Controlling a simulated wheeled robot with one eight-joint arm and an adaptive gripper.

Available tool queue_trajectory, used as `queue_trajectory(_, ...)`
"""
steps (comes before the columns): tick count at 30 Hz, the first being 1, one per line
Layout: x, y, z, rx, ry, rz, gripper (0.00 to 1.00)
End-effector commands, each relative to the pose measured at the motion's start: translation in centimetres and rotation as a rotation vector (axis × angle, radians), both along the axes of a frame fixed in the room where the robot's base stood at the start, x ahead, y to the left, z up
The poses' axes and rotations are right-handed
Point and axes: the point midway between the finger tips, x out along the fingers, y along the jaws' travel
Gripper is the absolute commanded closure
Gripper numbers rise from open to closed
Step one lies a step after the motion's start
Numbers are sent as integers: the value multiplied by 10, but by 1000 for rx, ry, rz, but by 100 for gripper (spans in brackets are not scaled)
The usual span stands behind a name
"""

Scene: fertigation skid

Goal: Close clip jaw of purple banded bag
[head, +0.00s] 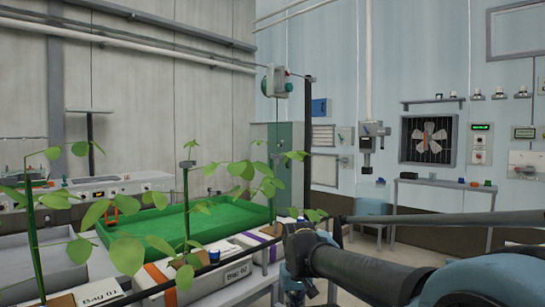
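The purple-banded bag (252,241) is a white slab-shaped bag on the bench, left of my arm. My gripper (300,243) is at the dark end of my arm, just right of the bag in the picture. Its fingers are not clearly seen, so I cannot tell its opening or whether it touches anything.
An orange-banded bag (158,274) lies nearer, left of the purple-banded one. Tall leafy plants (186,215) rise from the bags along a dark line. A green tray (150,228) stands behind. A wall fan (429,140) and a narrow table (440,184) are at the right.

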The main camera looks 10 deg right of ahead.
Motion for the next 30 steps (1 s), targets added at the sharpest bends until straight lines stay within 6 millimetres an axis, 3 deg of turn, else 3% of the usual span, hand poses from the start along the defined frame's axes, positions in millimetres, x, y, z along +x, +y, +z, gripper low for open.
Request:
queue_trajectory(7,0,0,0,0,0,-1,100)
queue_trajectory(11,0,0,20,-2,-12,-16,100)
queue_trajectory(14,19,1,50,-7,-12,-47,100)
queue_trajectory(30,184,8,291,-51,-55,-369,100)
